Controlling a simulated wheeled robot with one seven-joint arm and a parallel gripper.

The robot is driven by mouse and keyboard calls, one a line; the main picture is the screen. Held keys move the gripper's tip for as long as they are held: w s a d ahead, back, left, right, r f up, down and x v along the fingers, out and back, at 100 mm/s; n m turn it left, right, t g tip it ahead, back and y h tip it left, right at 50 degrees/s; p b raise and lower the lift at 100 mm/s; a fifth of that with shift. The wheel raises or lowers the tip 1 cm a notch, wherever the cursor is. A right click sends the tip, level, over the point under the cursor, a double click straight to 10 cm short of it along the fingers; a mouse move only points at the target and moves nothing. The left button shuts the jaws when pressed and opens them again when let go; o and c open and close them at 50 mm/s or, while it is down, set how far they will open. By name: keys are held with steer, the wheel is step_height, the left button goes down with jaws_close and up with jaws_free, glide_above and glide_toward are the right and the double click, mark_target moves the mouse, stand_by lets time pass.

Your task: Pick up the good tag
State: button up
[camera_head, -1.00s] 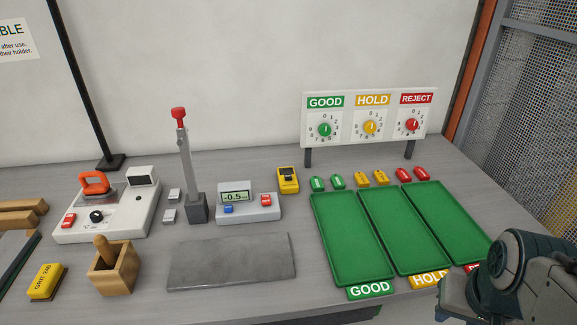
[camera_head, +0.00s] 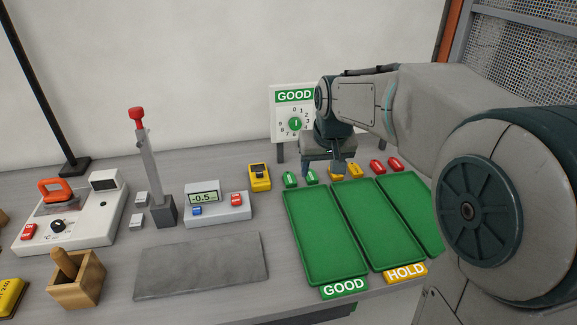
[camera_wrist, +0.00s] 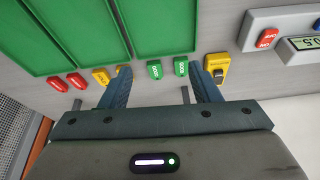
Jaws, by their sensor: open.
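Two green good tags stand side by side behind the GOOD tray; the left one (camera_head: 290,179) and the right one (camera_head: 312,176) both show in the head view. In the wrist view they appear between my finger lines, as one green tag (camera_wrist: 154,69) and another (camera_wrist: 181,67). My gripper (camera_head: 326,168) is open and empty, pointing down over the back of the tag row. Its two fingers show spread apart in the wrist view (camera_wrist: 164,76). One finger partly covers a yellow tag there. The gap between fingertips and tags is hard to judge.
Yellow tags (camera_head: 354,171) and red tags (camera_head: 377,166) stand just right of the green ones. Green trays (camera_head: 322,235) lie in front. The sign board (camera_head: 278,130) stands behind, partly hidden by my arm. A yellow device (camera_head: 259,177) is to the left.

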steer(key=w+a+f, duration=0.1)
steer(key=w+a, duration=0.4)
steer(key=w, duration=0.4)
steer(key=n, duration=0.1)
glide_above(289, 178)
steer(key=s, duration=0.2)
steer(key=f, duration=0.8)
steer(key=shift+d, duration=0.4)
steer(key=shift+p+x, duration=0.65)
steer(key=shift+x, duration=1.95)
steer(key=shift+s+a, duration=0.1)
steer(key=shift+s, duration=0.05)
steer(key=c, duration=1.1)
